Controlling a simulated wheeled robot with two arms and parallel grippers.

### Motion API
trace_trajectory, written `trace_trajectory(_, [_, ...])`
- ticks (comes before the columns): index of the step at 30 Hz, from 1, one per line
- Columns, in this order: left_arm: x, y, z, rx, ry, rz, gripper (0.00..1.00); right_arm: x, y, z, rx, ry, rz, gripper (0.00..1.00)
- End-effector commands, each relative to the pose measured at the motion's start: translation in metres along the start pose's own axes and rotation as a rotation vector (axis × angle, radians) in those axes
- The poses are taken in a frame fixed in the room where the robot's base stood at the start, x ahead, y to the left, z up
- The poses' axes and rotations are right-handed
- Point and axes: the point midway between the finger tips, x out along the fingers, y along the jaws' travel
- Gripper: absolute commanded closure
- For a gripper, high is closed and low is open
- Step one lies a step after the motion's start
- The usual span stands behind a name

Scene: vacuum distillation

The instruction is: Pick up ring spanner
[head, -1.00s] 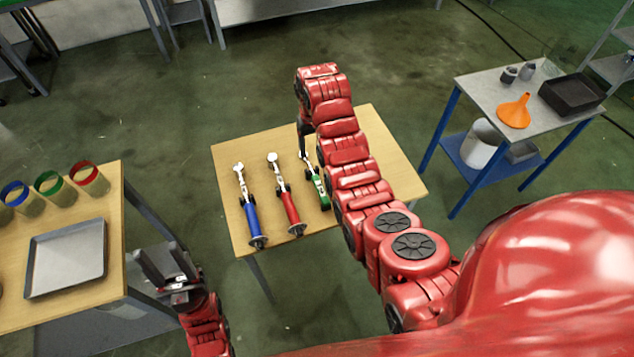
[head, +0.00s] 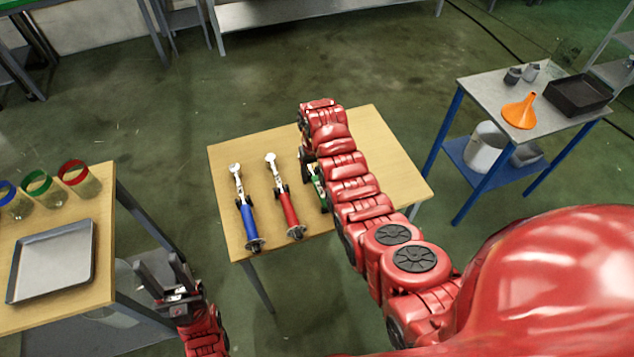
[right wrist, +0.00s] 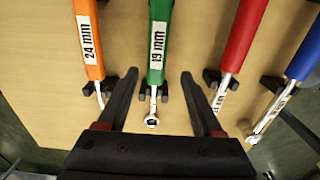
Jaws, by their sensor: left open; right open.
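Several spanners with coloured handles lie side by side on black holders on a wooden table (head: 385,150). In the right wrist view the green spanner (right wrist: 159,42), labelled 19 mm, lies between the open fingers of my right gripper (right wrist: 160,74), its ring end towards the palm. The orange spanner (right wrist: 88,45), labelled 24 mm, is left of them; the red spanner (right wrist: 240,42) and blue spanner (right wrist: 303,55) are right. In the head view my right arm partly covers the green spanner and hides the orange one. My left gripper (head: 158,262) is open and empty, away from the spanners.
A left table carries a metal tray (head: 50,262) and several coloured-rim glasses (head: 80,180). A blue-legged cart (head: 480,95) at the right holds an orange funnel (head: 520,112) and a black tray (head: 578,95). Floor between the tables is clear.

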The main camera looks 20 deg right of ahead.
Motion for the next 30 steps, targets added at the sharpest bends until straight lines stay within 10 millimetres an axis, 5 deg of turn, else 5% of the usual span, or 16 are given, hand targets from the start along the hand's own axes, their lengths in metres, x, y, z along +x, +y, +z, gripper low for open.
trace_trajectory(12, [0.012, -0.001, -0.002, 0.000, 0.000, 0.000, 0.50, 0.035, 0.006, -0.001, 0.000, -0.002, 0.000, 0.32])
trace_trajectory(26, [0.012, -0.001, -0.002, 0.000, 0.000, 0.000, 0.50, 0.044, 0.006, -0.001, 0.000, 0.002, 0.000, 0.32])
trace_trajectory(30, [0.012, -0.001, -0.002, 0.000, 0.000, 0.000, 0.50, 0.044, 0.006, -0.001, 0.000, 0.002, 0.000, 0.52])
